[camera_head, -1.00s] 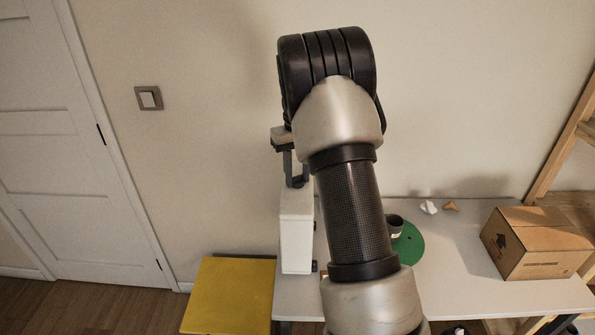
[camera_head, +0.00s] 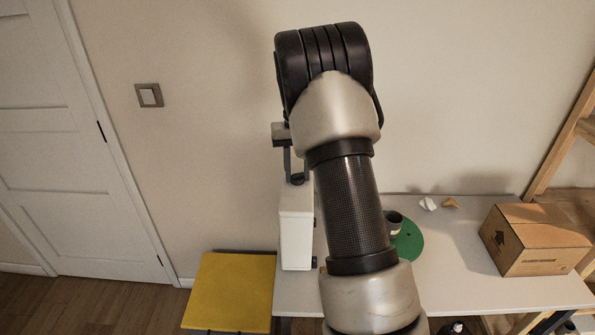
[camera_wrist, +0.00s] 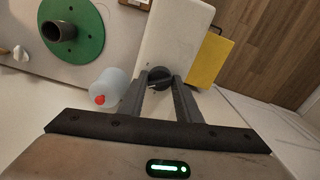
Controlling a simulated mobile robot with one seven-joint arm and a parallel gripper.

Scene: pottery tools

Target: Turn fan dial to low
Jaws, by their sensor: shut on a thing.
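The fan dial (camera_wrist: 159,74) is a dark round knob on top of a white box-shaped fan unit (camera_wrist: 172,32). In the wrist view my gripper (camera_wrist: 160,86) has its two fingers at the dial, shut on it. In the head view the white unit (camera_head: 296,238) stands upright on the table's left end, and the dial (camera_head: 297,179) shows at its top beside my gripper. My arm covers part of the unit's right side. The dial's markings cannot be read.
A cardboard box (camera_head: 532,241) is at the right. A yellow panel (camera_head: 232,292) is at the left.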

